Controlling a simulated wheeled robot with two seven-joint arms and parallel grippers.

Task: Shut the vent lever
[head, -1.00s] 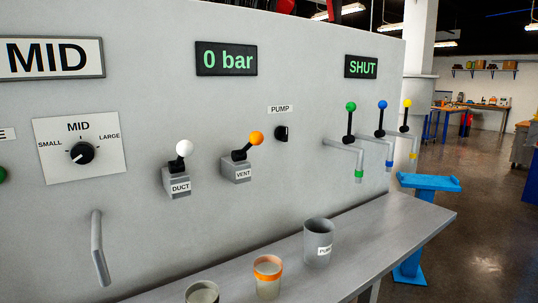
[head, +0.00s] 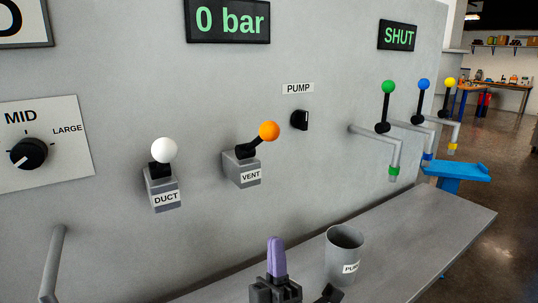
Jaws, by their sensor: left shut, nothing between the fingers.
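The vent lever (head: 268,132) has an orange ball on a short black arm. It leans up and to the right from a grey block labelled VENT (head: 243,170) on the grey wall panel. My left gripper (head: 277,258) is at the bottom middle, pointing up, with its purple fingers shut and empty. In the picture it is well below the vent lever and apart from it. My right gripper is not in view.
The white-balled DUCT lever (head: 164,152) stands upright left of the vent lever. The PUMP knob (head: 300,120) is to its right. Displays read 0 bar (head: 228,20) and SHUT (head: 397,36). A grey cup (head: 344,250) stands on the shelf (head: 440,225), right of my gripper.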

